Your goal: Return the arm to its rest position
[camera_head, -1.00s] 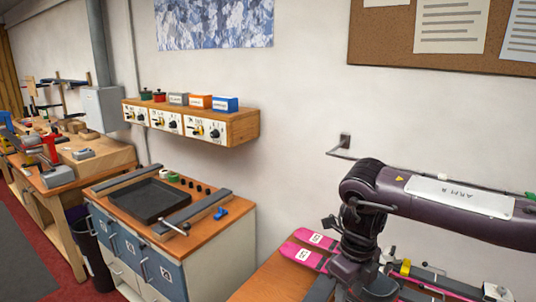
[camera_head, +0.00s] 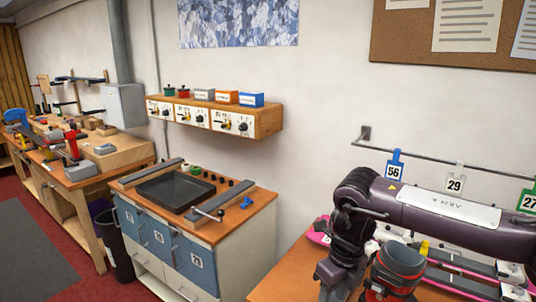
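My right arm (camera_head: 440,205) comes in from the right edge, a dark purple link with a white label. It bends at a black joint (camera_head: 358,195) and folds downward toward the bottom edge. A dark rounded part with a red band (camera_head: 400,262) shows low beside the joint; it looks like a link of the same arm. No fingertips of my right gripper show; the lower end of the arm is cut off by the frame. My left arm and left gripper are not in view.
Tags 56 (camera_head: 394,167), 29 (camera_head: 455,180) and 27 (camera_head: 528,201) hang on a wall rail (camera_head: 420,156). Pink skis (camera_head: 319,232) lie partly behind my arm on the wooden bench (camera_head: 290,278). A cabinet with a black tray (camera_head: 176,190) stands left. A wall shelf (camera_head: 215,118) holds small boxes.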

